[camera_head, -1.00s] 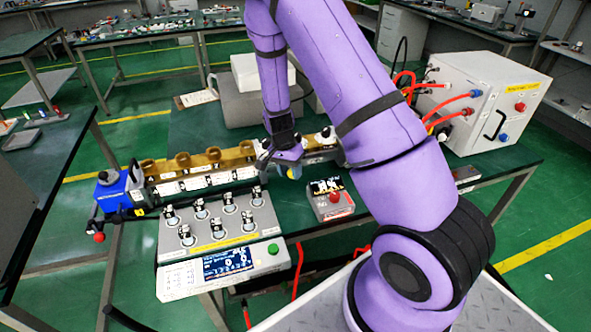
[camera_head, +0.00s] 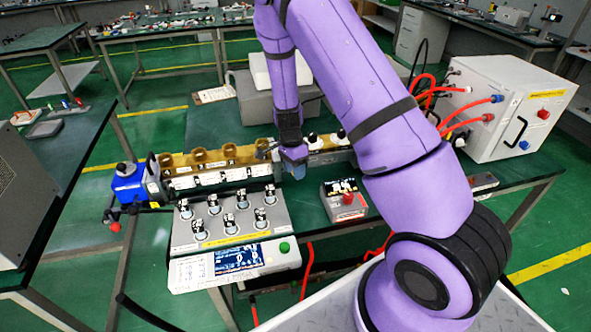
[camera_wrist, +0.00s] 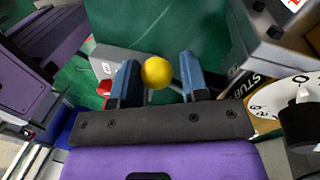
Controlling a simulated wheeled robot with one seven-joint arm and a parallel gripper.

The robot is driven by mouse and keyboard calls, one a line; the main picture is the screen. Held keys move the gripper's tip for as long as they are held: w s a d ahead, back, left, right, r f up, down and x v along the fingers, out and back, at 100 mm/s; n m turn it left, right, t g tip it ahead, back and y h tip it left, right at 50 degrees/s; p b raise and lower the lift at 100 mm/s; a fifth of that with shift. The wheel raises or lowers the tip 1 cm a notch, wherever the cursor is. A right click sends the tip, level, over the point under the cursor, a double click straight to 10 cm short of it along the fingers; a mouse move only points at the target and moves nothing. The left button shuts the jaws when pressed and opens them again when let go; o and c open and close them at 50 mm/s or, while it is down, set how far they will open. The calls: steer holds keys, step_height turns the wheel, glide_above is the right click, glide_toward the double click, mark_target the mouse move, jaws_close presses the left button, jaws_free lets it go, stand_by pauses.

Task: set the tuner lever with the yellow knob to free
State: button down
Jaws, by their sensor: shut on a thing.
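The yellow knob (camera_wrist: 156,72) shows in the wrist view as a ball between the two blue fingers of my gripper (camera_wrist: 158,80). My gripper is shut on it. The lever's shaft and its position marks are hidden or too small to read. In the head view, my gripper (camera_head: 294,166) points down in front of the brass and grey waveguide line (camera_head: 215,168), and it hides the knob there.
A pale dial and a black knob (camera_wrist: 300,115) stand close on the right in the wrist view. In the head view, a box with a red button (camera_head: 347,199) and a grey panel of several switches (camera_head: 230,218) stand in front. A white cabinet (camera_head: 540,115) with red hoses stands right.

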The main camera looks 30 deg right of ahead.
steer(key=shift+s+d, duration=0.1)
steer(key=c, duration=0.8)
jaws_free()
steer(key=r, duration=0.3)
steer(key=w+r, duration=0.1)
steer(key=r, duration=0.3)
steer(key=w+r, duration=0.1)
steer(key=r, duration=0.2)
steer(key=shift+r, duration=0.3)
